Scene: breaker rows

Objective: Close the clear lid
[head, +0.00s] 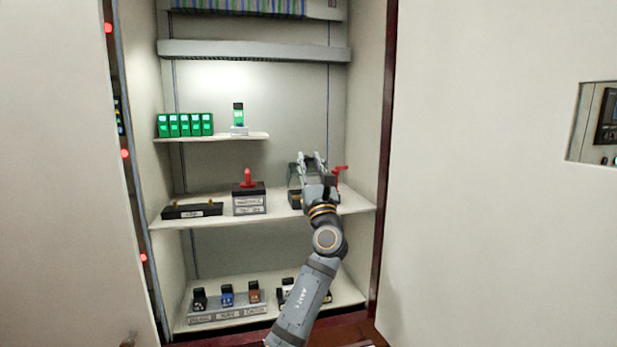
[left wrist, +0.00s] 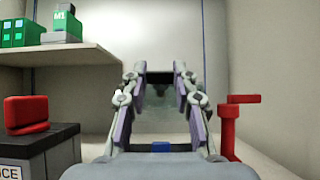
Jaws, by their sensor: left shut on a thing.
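The clear lid (head: 293,173) stands raised over a dark box (head: 294,199) on the right part of the middle shelf. My left gripper (head: 312,156) is at the lid, with its arm coming up from below and hiding much of the box. In the left wrist view the fingers of the left gripper (left wrist: 160,75) converge on a dark edge, and a faint see-through pane of the lid (left wrist: 160,115) shows between them. The gripper is shut on the lid. A small blue part (left wrist: 160,147) shows low between the fingers. My right gripper is not in view.
A red lever (head: 340,172) stands close right of the gripper. Left of it is a black box with a red knob (head: 248,179), then a low dark strip (head: 192,210). Green modules (head: 184,125) sit on the upper shelf. Cabinet walls close in both sides.

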